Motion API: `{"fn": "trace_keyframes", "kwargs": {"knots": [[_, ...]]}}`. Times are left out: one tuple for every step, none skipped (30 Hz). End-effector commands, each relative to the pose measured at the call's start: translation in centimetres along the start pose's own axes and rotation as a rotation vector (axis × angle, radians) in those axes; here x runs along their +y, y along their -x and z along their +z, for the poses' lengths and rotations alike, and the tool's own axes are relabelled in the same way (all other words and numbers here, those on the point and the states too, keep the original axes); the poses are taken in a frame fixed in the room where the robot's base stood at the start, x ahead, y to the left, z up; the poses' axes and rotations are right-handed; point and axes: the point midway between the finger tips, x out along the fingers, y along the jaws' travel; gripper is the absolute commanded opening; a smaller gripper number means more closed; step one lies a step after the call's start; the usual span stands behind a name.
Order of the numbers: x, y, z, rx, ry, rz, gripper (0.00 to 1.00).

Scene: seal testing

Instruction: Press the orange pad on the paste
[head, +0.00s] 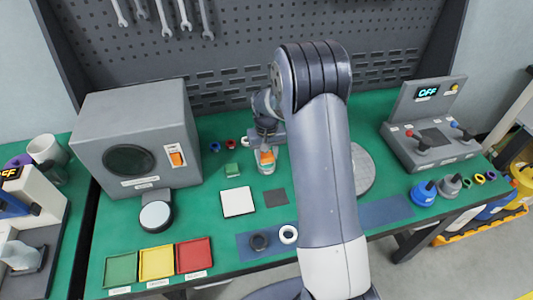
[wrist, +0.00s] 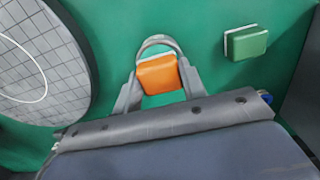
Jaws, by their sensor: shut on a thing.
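The orange pad (wrist: 158,76) is between the fingers of my gripper (wrist: 157,90), which is shut on it. In the head view the orange pad (head: 267,157) shows low over the green table, under my wrist. A pale grey curved rim (wrist: 160,40) shows just beyond the pad in the wrist view. I cannot tell if they touch. A green pad (head: 232,170) sits on the table to the left in the head view, apart from my gripper; it also shows in the wrist view (wrist: 247,43). I cannot make out any paste.
A large round gridded disc (head: 364,172) lies to the right, partly behind my arm. A white square plate (head: 237,202) and a dark square (head: 275,198) lie in front. A grey machine (head: 135,130) stands left and a control box (head: 430,140) right. Coloured trays (head: 157,262) line the front left.

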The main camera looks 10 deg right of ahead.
Motion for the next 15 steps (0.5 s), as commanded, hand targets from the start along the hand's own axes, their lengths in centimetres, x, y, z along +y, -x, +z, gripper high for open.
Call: {"fn": "trace_keyframes", "kwargs": {"knots": [[0.0, 0.01, -0.01, 0.0, 0.0, 0.0, 0.21], [0.0, 0.01, -0.01, 0.0, 0.0, 0.0, 0.21], [0.0, 0.01, -0.01, 0.0, 0.0, 0.0, 0.21], [0.0, 0.01, -0.01, 0.0, 0.0, 0.0, 0.21], [0.0, 0.01, -0.01, 0.0, 0.0, 0.0, 0.21], [0.0, 0.0, -0.01, 0.0, 0.0, 0.0, 0.21], [0.0, -0.02, -0.01, 0.0, 0.0, 0.0, 0.21], [0.0, -0.04, -0.01, 0.0, 0.0, 0.0, 0.21], [0.0, -0.07, -0.01, 0.0, 0.0, 0.0, 0.21], [0.0, -0.1, -0.01, 0.0, 0.0, 0.0, 0.21], [0.0, -0.14, -0.01, 0.0, 0.0, 0.0, 0.21], [0.0, -0.19, -0.01, 0.0, 0.0, 0.0, 0.21], [0.0, -0.23, -0.01, 0.0, 0.0, 0.0, 0.21], [0.0, -0.27, -0.01, 0.0, 0.0, 0.0, 0.21], [0.0, -0.32, -0.01, 0.0, 0.0, 0.0, 0.21]]}}
